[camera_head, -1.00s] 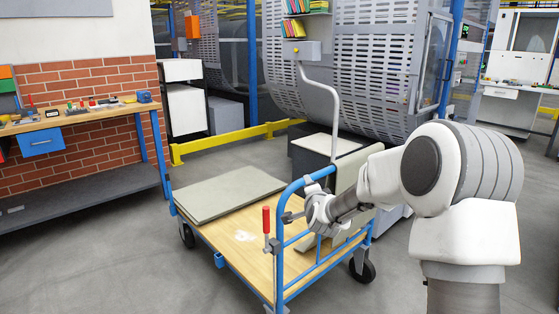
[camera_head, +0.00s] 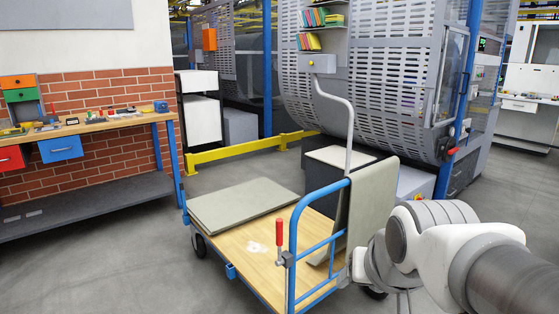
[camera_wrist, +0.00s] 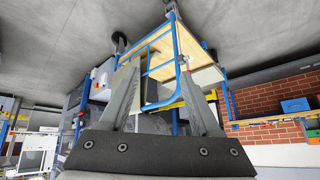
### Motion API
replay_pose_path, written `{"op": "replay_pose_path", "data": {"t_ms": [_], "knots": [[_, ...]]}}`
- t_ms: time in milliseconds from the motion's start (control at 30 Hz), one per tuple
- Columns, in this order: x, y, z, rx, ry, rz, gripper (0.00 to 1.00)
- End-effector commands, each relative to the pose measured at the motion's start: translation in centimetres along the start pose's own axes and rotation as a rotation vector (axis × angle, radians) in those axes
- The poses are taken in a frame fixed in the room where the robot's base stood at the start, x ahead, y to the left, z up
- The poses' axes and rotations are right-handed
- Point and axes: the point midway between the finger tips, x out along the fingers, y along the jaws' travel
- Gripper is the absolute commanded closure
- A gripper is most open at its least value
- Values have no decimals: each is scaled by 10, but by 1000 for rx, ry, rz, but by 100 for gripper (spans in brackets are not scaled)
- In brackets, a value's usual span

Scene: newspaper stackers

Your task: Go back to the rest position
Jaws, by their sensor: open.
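My gripper (camera_wrist: 157,72) shows in the wrist view with its two fingers spread apart and nothing between them. In the head view my arm is folded at the lower right, beside the handle end of the trolley, and the gripper's fingers cannot be made out. The trolley (camera_head: 264,272) has a wooden deck and a blue tube frame. A flat grey-green slab or stack (camera_head: 240,203) lies on the deck's far left part. Another grey-green sheet (camera_head: 372,205) stands upright at the trolley's right side. The trolley also shows upside down in the wrist view (camera_wrist: 183,45), beyond the fingers.
A red-handled clamp (camera_head: 280,232) is on the trolley's frame. A workbench (camera_head: 100,124) with small tools stands at the left by a brick wall. A large perforated machine (camera_head: 385,75) and a low yellow rail (camera_head: 240,148) are behind. The grey floor at front left is clear.

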Motion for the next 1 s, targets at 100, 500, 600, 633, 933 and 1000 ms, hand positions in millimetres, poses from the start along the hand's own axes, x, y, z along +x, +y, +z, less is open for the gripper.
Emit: {"op": "replay_pose_path", "data": {"t_ms": [100,500,600,633,933,1000], "knots": [[-20,11,37,-70,-59,9,36],[-90,16,39,-147,-140,12,36],[-110,14,24,-146,-139,12,36],[-117,13,19,-146,-139,12,36],[-179,7,-25,-145,-138,12,36],[-188,6,-32,-145,-138,12,36]]}}
